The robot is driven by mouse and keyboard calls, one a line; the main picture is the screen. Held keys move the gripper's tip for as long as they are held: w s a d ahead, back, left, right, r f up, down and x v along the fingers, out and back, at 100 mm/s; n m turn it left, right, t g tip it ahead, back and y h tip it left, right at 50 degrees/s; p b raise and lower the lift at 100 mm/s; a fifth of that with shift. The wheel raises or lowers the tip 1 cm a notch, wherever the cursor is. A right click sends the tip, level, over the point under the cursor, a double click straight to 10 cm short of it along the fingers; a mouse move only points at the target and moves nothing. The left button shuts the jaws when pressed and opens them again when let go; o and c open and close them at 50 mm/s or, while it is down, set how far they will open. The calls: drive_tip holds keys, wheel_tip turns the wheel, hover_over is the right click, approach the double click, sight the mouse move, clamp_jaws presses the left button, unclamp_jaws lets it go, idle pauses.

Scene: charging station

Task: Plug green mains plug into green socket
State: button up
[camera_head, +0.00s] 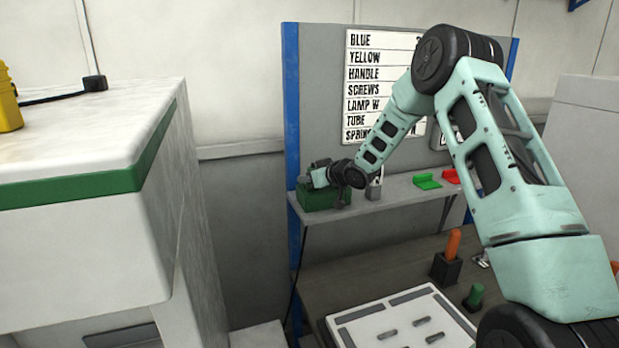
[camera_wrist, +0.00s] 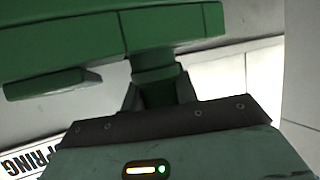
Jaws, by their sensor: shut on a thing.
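A green box-like socket (camera_head: 318,201) stands at the left end of the grey shelf, by the blue post. My gripper (camera_head: 319,178) is at its upper side, seen small and partly covered by my own wrist. In the wrist view my gripper (camera_wrist: 158,92) is shut on a green piece (camera_wrist: 153,73), which looks like the green plug. Larger green shapes (camera_wrist: 75,40) fill the top of that view, right against the held piece. Plug and socket share one colour, so I cannot tell where one ends or whether the plug's pins are inside.
The grey shelf (camera_head: 393,197) also bears a green holder (camera_head: 427,181) and a red holder (camera_head: 450,176) to the right. Below are an orange handle (camera_head: 453,244), a green handle (camera_head: 475,296) and a white panel (camera_head: 400,320). A white counter (camera_head: 75,140) stands at left.

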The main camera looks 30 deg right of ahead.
drive_tip(key=o, duration=1.1)
drive_tip(key=shift+c, duration=0.2)
drive_tip(key=shift+s+d+r+b, duration=0.15)
drive_tip(key=shift+s+b, duration=0.15)
drive_tip(key=shift+s, duration=0.25)
drive_tip(key=b+v, duration=0.4)
drive_tip(key=v, duration=1.2)
drive_tip(key=shift+s, duration=0.2)
